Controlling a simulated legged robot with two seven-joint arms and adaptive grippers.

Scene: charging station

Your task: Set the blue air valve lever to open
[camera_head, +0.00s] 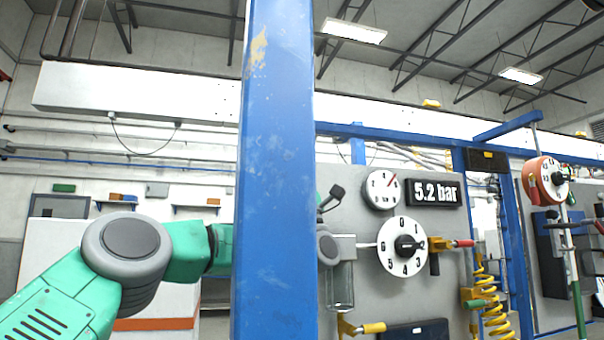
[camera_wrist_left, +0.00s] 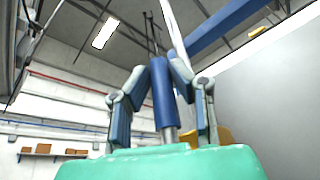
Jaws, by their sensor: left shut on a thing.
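The blue lever handle (camera_wrist_left: 163,100) stands up in the middle of the left wrist view, on a grey metal stem. My left gripper (camera_wrist_left: 160,74) has one finger on each side of it and is shut on the handle. In the head view my green and grey left arm reaches in from the left and passes behind a blue post. That post hides the left gripper and the blue lever there. My right gripper is in neither view.
The wide blue post (camera_head: 277,200) stands close in front. Behind it, a grey panel (camera_head: 352,190) carries a 5.2 bar display (camera_head: 436,193), a small gauge (camera_head: 382,190), a numbered dial (camera_head: 402,247) and a clear bowl (camera_head: 342,286). A yellow coiled hose (camera_head: 495,305) hangs at right.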

